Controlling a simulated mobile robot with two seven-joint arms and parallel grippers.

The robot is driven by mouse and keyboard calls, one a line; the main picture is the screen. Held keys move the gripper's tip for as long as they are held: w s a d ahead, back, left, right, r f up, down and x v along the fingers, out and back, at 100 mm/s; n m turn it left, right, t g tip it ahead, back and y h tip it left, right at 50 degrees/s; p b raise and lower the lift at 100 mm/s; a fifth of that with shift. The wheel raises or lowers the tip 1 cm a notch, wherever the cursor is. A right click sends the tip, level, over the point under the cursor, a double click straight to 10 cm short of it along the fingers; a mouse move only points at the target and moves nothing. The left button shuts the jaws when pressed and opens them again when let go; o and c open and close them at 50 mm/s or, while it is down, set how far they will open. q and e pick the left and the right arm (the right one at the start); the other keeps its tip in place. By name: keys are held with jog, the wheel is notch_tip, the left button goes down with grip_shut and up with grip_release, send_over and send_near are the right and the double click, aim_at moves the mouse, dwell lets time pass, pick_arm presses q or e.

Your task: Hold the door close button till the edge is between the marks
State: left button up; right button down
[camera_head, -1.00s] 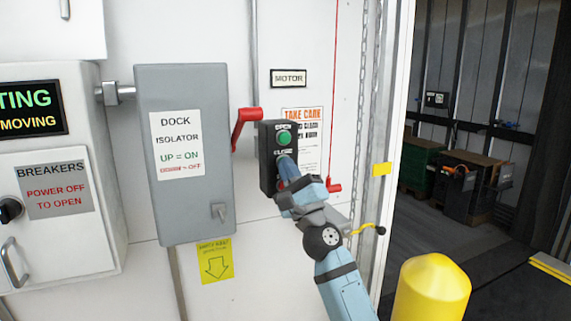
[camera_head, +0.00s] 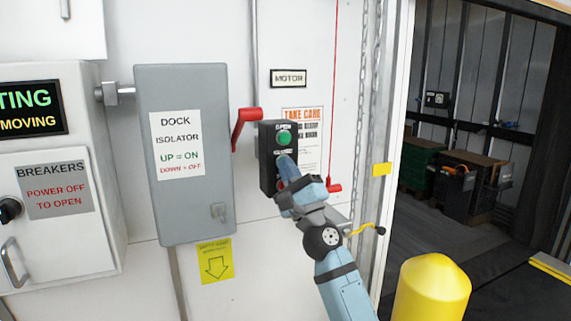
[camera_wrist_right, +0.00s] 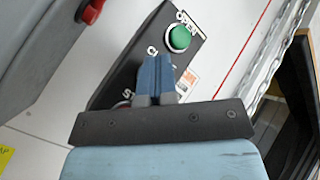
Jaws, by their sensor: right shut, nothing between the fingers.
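The black button box (camera_head: 266,150) is on the white wall, with a green OPEN button (camera_head: 284,138) at its top. It also shows in the wrist view (camera_wrist_right: 125,78), with the green button (camera_wrist_right: 179,38). My right gripper (camera_head: 285,163) is shut and empty, its blue fingertips at the box just below the green button, by the CLOSE label. The fingers hide the close button, so I cannot tell whether it is pressed in. A yellow mark (camera_head: 382,169) is on the door frame. A tan edge (camera_head: 552,10) shows at the doorway's top right. My left gripper is out of view.
A grey isolator box (camera_head: 184,210) with a red lever (camera_head: 240,126) is left of the button box. A partly cut-off display (camera_head: 31,109) reads "TING" and "MOVING". A yellow bollard (camera_head: 432,290) stands at lower right. Crates (camera_head: 468,185) are inside the doorway.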

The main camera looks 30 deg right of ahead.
jog(key=shift+s, duration=0.1)
dwell(0.6)
jog(key=shift+s+p, duration=0.3)
jog(key=shift+s, duration=0.4)
jog(key=shift+s+a+p, duration=0.2)
jog(key=shift+s+p, duration=0.7)
jog(key=shift+s, duration=1.6)
